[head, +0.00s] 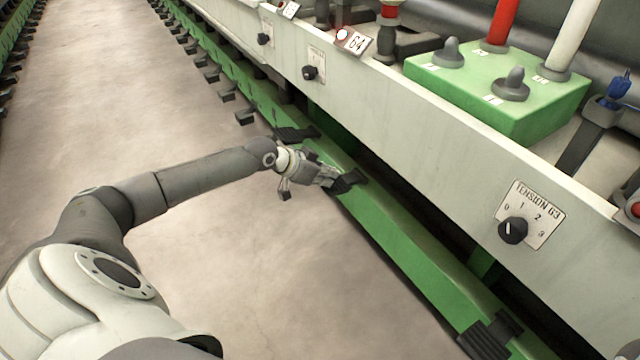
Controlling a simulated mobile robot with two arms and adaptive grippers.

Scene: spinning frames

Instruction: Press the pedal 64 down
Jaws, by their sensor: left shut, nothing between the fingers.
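The number plate 64 (356,42) is on the machine's upper ledge. Below it, a dark pedal (296,134) sits at the green rail (395,235); no number shows on it, so I cannot confirm that it is pedal 64. My left gripper (345,183) is shut and empty. It reaches in from the left, with its dark fingertips over the green rail, slightly nearer than this pedal. I cannot tell whether the fingertips touch the rail. The wrist is close beside the pedal. My right gripper is not in view.
Another ridged dark pedal (487,340) is at the lower right, below the TENSION 63 plate (538,207). Several more pedals (245,117) line the rail farther off. The pale machine panel (430,130) overhangs the rail. The concrete floor (110,120) to the left is clear.

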